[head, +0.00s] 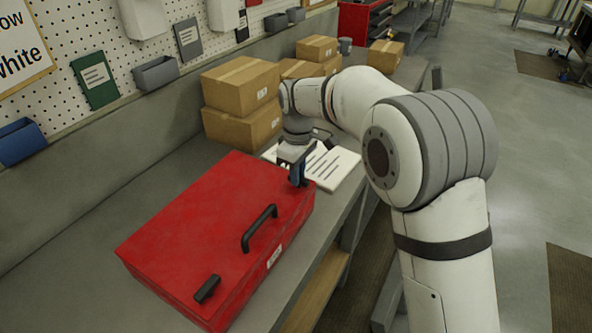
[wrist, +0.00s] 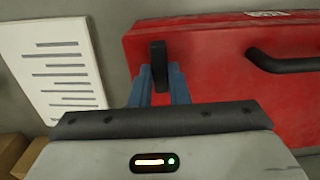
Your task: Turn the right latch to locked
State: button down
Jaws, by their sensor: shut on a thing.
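A red case (head: 190,225) lies on the grey workbench with a black handle (head: 259,228) near its front edge. The left latch (head: 207,288) is a short black bar near the case's left end. My gripper (head: 297,176) points down over the right end of the case. In the wrist view its blue fingers (wrist: 159,85) are shut on the right latch (wrist: 159,58), a dark upright bar standing between them. In the head view the gripper hides the right latch, so its angle there cannot be told.
A white printed sheet (head: 335,168) lies beside the case's right end. Cardboard boxes (head: 240,82) are stacked behind it. A pegboard wall (head: 100,35) with bins runs along the back. Open floor (head: 530,130) lies to the right.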

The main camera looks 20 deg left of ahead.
jog(key=shift+d+m, duration=0.1)
jog(key=shift+m, duration=0.2)
jog(key=m, duration=0.3)
jog(key=shift+w+m, duration=0.1)
jog(key=shift+m, duration=0.3)
jog(key=m, duration=0.4)
jog(key=shift+d+f+m, duration=0.1)
jog(key=shift+m, duration=0.2)
jog(key=m, duration=0.4)
jog(key=shift+f+m, duration=0.1)
jog(key=shift+m, duration=2.3)
jog(key=c, duration=1.5)
grip_release()
jog(key=shift+s, duration=0.2)
jog(key=shift+o, duration=0.6)
jog(key=shift+w, duration=0.1)
